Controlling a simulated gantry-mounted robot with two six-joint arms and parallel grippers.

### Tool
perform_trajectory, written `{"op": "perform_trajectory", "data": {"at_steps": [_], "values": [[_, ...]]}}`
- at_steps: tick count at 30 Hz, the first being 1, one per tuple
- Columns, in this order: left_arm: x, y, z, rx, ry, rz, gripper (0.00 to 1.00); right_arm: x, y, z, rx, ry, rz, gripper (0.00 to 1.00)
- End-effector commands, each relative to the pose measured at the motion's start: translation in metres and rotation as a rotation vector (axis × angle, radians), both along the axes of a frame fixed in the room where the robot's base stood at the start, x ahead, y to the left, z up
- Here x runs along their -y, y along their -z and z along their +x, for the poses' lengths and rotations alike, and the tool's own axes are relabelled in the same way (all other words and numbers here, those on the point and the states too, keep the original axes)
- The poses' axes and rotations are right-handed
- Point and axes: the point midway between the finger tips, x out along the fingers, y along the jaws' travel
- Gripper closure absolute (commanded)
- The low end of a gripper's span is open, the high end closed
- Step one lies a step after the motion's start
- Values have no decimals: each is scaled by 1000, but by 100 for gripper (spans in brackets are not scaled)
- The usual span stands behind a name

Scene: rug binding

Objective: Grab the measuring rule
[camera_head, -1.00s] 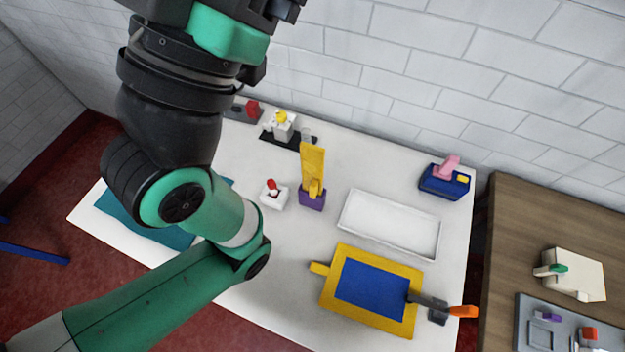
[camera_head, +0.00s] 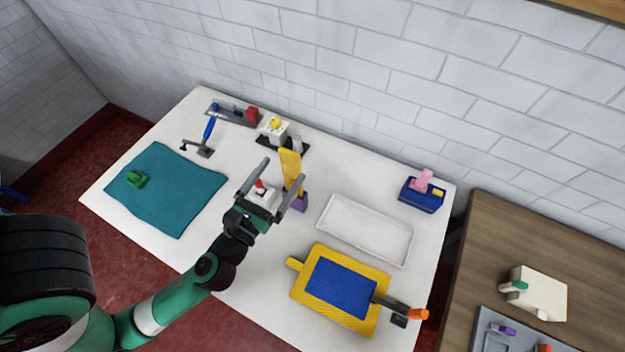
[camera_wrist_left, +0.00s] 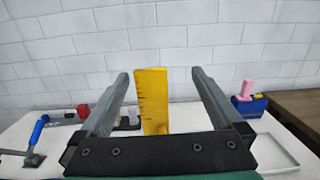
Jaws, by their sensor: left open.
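The measuring rule (camera_head: 290,166) is a flat yellow strip standing upright in a purple holder (camera_head: 299,203) near the middle of the white table. In the left wrist view the rule (camera_wrist_left: 153,100) shows dark tick marks and stands between my fingers in the picture, with a gap on both sides. My left gripper (camera_head: 284,184) is open, its fingers pointing toward the rule; it also shows in the left wrist view (camera_wrist_left: 158,88). I cannot tell whether the rule is truly between the fingertips or beyond them. The holder is hidden in the wrist view. My right gripper is not in view.
A white block with a red knob (camera_head: 261,187) stands beside the holder, partly behind my gripper. A white tray (camera_head: 333,246) and a yellow-framed blue pad (camera_head: 340,283) lie to the right. A teal mat (camera_head: 180,195) lies left. A blue box (camera_head: 421,198) stands at the far right.

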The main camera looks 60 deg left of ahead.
Motion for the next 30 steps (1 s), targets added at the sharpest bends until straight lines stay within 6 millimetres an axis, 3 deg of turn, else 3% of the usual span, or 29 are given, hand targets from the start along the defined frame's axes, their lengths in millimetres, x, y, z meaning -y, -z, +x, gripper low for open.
{"op": "perform_trajectory", "data": {"at_steps": [3,8,16,26,30], "values": [[-2,16,-21,-74,-15,-12,0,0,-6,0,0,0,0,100],[-4,17,-22,-78,-22,-15,0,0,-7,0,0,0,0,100],[-32,12,15,-72,-26,-17,0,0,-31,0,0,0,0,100],[-43,18,34,-74,-21,-17,0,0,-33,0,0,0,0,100],[-55,21,55,-72,-22,-16,0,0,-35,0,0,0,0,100]]}}
